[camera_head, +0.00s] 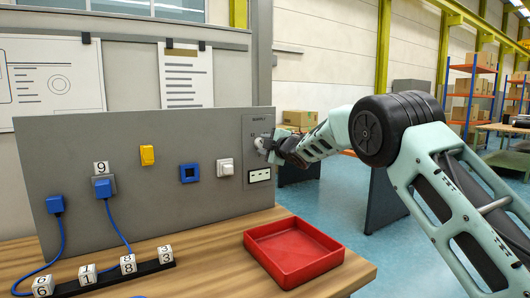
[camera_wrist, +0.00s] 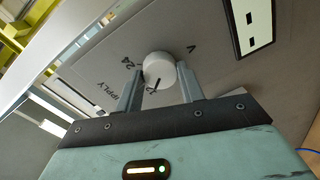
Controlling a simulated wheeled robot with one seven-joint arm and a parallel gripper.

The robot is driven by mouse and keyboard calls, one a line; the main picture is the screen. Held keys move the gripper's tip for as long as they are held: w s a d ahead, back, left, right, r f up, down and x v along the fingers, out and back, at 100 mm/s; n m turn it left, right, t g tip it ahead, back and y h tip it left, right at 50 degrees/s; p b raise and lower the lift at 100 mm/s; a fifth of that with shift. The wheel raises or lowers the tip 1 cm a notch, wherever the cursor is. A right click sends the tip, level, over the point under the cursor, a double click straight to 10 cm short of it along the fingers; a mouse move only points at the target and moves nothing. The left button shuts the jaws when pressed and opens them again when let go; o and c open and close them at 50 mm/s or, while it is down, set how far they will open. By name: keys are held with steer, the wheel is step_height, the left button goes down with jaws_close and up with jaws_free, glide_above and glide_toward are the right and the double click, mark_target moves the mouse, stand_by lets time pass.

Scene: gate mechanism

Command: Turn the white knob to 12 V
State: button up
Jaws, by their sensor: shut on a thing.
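The white knob (camera_head: 259,142) sits on the grey supply panel (camera_head: 253,123) at the right end of the upright board. In the wrist view the knob (camera_wrist: 159,66) is round and pale, with a dark mark near its lower edge. My gripper (camera_wrist: 158,76) has one finger on each side of the knob and is shut on it. The printed "24" shows beside the knob, a "V" shows on its other side, and part of the word "SUPPLY" is readable.
A white switch (camera_head: 225,168), a blue-framed socket (camera_head: 189,173) and a yellow switch (camera_head: 147,155) are to the left. A red tray (camera_head: 293,252) and several numbered cubes lie on the wooden table (camera_head: 213,264).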

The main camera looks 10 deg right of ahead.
stand_by(0.5)
steer(key=o, duration=1)
steer(key=b+v, duration=0.4)
steer(key=v, duration=1.3)
steer(key=shift+s, duration=0.25)
steer(key=shift+f, duration=0.1)
